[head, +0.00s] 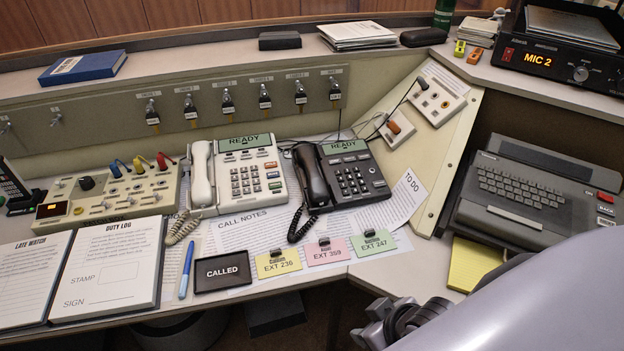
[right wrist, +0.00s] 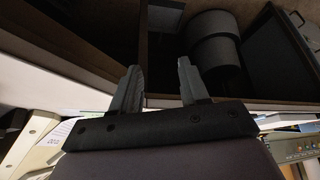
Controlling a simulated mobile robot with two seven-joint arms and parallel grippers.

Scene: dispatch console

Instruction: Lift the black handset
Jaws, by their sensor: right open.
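The black handset (head: 312,176) lies in the cradle on the left side of the dark phone (head: 354,173), whose screen reads READY. Its coiled cord (head: 298,226) hangs toward the papers below. A white handset (head: 202,172) rests on the cream phone (head: 245,172) to its left. My right gripper (head: 372,330) is low at the front edge of the desk, well apart from the handset. In the right wrist view its two fingers (right wrist: 163,88) are spread with nothing between them. My left gripper is not in the head view.
A keyboard unit (head: 540,195) is at the right. A blue pen (head: 187,266) lies by the open duty log (head: 108,268). The space above the phones is clear.

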